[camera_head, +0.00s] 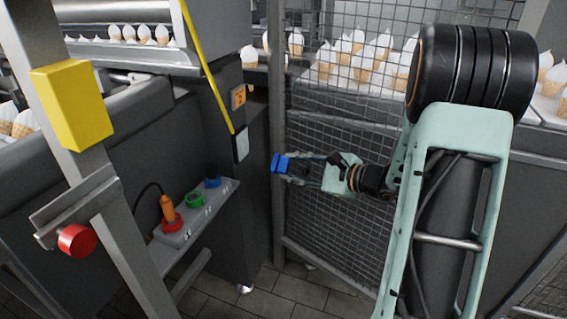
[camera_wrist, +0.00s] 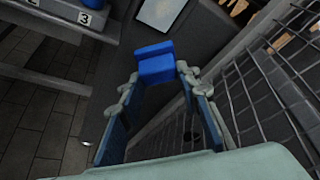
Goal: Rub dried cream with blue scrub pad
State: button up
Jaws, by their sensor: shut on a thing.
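My gripper (camera_head: 292,168) is shut on a blue scrub pad (camera_head: 279,163), which sits between the fingertips. In the wrist view the blue scrub pad (camera_wrist: 155,64) is held at the ends of both fingers. The pad is in the air in front of the dark cabinet post, beside the mesh fence. A white patch (camera_head: 242,144) shows on the dark post, to the left of the pad and a little higher; it may be the dried cream. In the wrist view a pale patch (camera_wrist: 162,13) lies beyond the pad. The pad appears apart from it.
A grey shelf (camera_head: 195,222) with an orange, a green and a blue tool stands left of the post. A mesh fence (camera_head: 335,190) runs close beside my gripper. A yellow bar (camera_head: 205,65) slants down to the post. A red button (camera_head: 77,240) and yellow box (camera_head: 72,103) are at left.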

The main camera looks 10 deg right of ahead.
jog(key=shift+w+a, duration=0.1)
jog(key=shift+w+a, duration=0.7)
jog(key=shift+a, duration=0.25)
jog(key=shift+w+a, duration=0.65)
jog(key=shift+a, duration=0.25)
jog(key=shift+w+a, duration=0.7)
jog(key=shift+a, duration=0.25)
jog(key=shift+w+a, duration=0.6)
jog(key=shift+a, duration=0.25)
notch_tip(320, 180, up, 8)
jog(key=f+p, duration=0.1)
jog(key=p, duration=0.3)
send_over(274, 162)
jog(key=w+a, duration=0.3)
jog(key=w, duration=0.1)
jog(key=shift+s+d+r, duration=0.1)
jog(key=shift+s+r, duration=0.1)
jog(key=shift+r, duration=0.05)
jog(key=shift+b, duration=0.3)
jog(key=shift+f+b, duration=0.1)
jog(key=shift+b, duration=0.2)
